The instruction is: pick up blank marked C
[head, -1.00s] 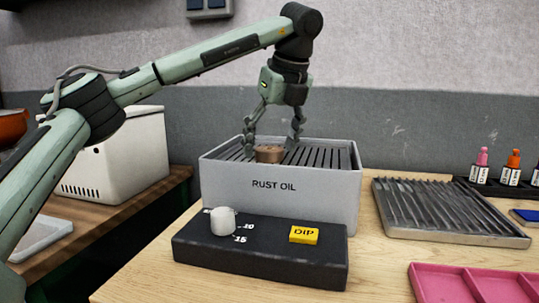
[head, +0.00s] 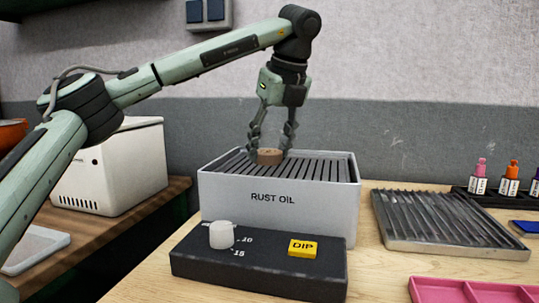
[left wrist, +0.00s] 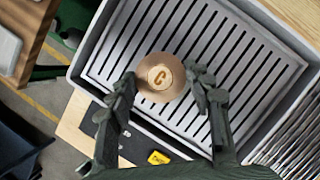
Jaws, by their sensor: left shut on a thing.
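The blank marked C (left wrist: 161,77) is a round copper-brown piece with a dark C on its pale top. It also shows in the head view (head: 270,156), above the slatted grate of the rust oil bath (head: 275,199). My left gripper (head: 271,146) points down and is shut on the blank, one finger on each side. In the left wrist view, the left gripper (left wrist: 160,83) has its fingertips at the blank's lower left and right sides. Whether the blank still touches the slats is hard to tell. My right gripper is out of view.
A black control box with a white knob (head: 222,234) and yellow DIP button (head: 303,247) stands in front of the bath. A slatted metal tray (head: 445,222) lies to the right, a pink tray (head: 470,291) at front right. Small bottles (head: 510,178) stand behind.

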